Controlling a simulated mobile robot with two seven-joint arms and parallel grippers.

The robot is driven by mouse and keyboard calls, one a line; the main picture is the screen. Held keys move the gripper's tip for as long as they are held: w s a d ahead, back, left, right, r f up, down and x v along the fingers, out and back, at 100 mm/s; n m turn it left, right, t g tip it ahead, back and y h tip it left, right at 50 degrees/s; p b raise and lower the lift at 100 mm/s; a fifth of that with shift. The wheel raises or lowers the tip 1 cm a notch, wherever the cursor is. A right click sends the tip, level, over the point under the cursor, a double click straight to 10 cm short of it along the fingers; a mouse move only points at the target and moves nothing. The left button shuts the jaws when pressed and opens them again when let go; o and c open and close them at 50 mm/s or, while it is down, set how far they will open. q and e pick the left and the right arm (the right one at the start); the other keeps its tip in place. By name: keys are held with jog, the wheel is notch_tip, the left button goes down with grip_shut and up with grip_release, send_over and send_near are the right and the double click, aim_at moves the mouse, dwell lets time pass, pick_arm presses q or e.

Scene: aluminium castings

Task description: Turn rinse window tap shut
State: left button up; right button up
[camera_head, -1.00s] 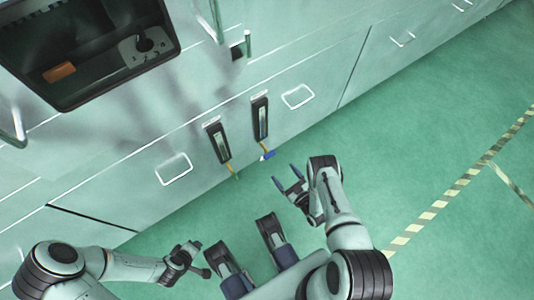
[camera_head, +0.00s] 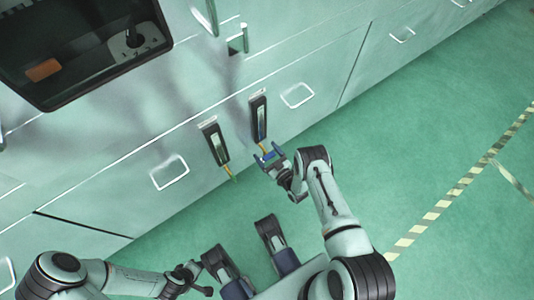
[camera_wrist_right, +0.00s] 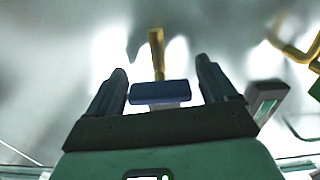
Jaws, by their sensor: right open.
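Two taps hang below dark gauge bodies on the pale cabinet front. One has a blue handle (camera_head: 267,156) on a yellow pipe, below the right-hand gauge (camera_head: 259,118). The other has a green handle (camera_head: 235,179) below the left-hand gauge (camera_head: 215,143). My right gripper (camera_head: 270,158) is open at the blue handle. In the right wrist view the blue handle (camera_wrist_right: 160,93) lies crosswise between the open fingers (camera_wrist_right: 160,72), with a gap at the right finger. The green handle (camera_wrist_right: 315,85) is at the right edge there. My left gripper (camera_head: 194,279) is low, away from the taps.
White-outlined recessed handles (camera_head: 297,95) and (camera_head: 170,173) sit on the cabinet front. A dark open window (camera_head: 70,105) is at upper left, with a rail (camera_head: 244,38) right of it. The green floor (camera_head: 420,130) is clear up to a striped line (camera_head: 440,205).

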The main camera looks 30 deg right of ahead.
jog(key=shift+c, duration=0.3)
jog(key=c, duration=1)
jog(key=shift+m, duration=0.7)
jog(key=o, duration=1.1)
jog(key=shift+c, duration=0.2)
